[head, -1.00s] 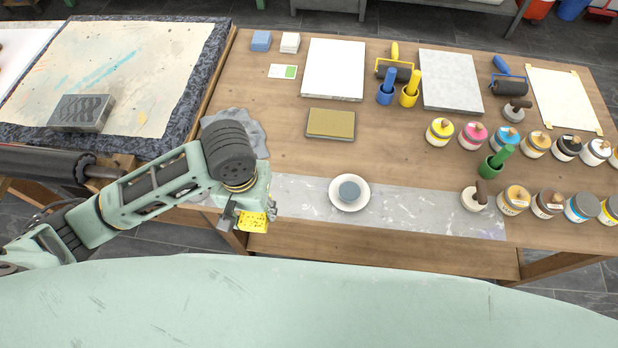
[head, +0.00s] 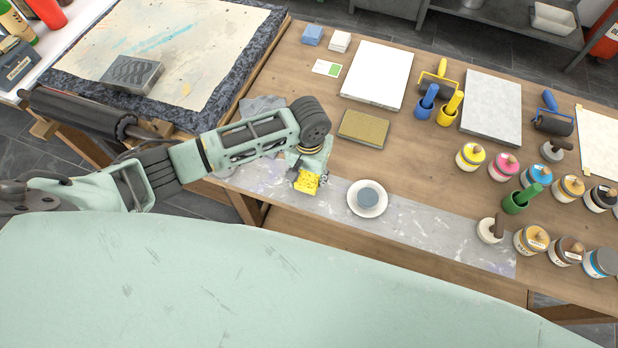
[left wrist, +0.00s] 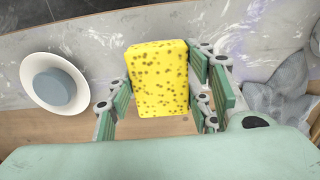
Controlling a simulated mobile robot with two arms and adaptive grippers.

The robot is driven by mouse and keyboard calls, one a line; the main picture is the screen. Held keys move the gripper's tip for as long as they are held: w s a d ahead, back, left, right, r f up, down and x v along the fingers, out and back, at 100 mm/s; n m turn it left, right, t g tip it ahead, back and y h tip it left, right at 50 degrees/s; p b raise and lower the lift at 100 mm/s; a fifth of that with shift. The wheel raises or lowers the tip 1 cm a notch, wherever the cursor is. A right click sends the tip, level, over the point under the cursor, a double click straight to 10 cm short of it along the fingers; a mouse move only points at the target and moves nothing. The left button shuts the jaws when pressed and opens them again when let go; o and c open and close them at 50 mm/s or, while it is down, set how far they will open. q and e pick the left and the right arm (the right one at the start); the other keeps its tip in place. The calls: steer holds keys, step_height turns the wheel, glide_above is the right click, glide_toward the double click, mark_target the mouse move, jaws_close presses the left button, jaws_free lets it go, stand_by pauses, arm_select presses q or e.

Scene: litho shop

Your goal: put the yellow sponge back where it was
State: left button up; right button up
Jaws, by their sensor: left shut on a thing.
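The yellow sponge (head: 306,182) has dark speckles. My left gripper (head: 307,176) is shut on it and holds it over the front part of the wooden table, near the grey marbled strip. In the left wrist view the sponge (left wrist: 160,78) sits between the two green-padded fingers (left wrist: 163,95). Left of it in that view is a white dish (left wrist: 28,72) holding a blue-grey round piece (left wrist: 55,90). In the head view this dish (head: 367,211) stands just right of the gripper. My right gripper is not in view.
A tan block in a dark tray (head: 363,129) lies beyond the gripper. Blue sponges (head: 312,35) and white ones (head: 340,41) sit at the back. Ink jars (head: 471,157) stand to the right.

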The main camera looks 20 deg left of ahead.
mark_target(309, 181)
arm_select(q)
step_height(309, 181, down, 2)
steer(key=shift+f, duration=0.35)
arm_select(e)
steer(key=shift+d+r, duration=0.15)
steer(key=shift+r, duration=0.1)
arm_select(q)
steer(key=shift+s+f, duration=0.1)
steer(key=shift+f, duration=0.1)
steer(key=o, duration=0.7)
steer(key=shift+o, duration=1.4)
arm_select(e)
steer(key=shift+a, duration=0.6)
arm_select(q)
steer(key=shift+r, duration=0.1)
step_height(309, 181, up, 12)
steer(key=shift+r, duration=0.15)
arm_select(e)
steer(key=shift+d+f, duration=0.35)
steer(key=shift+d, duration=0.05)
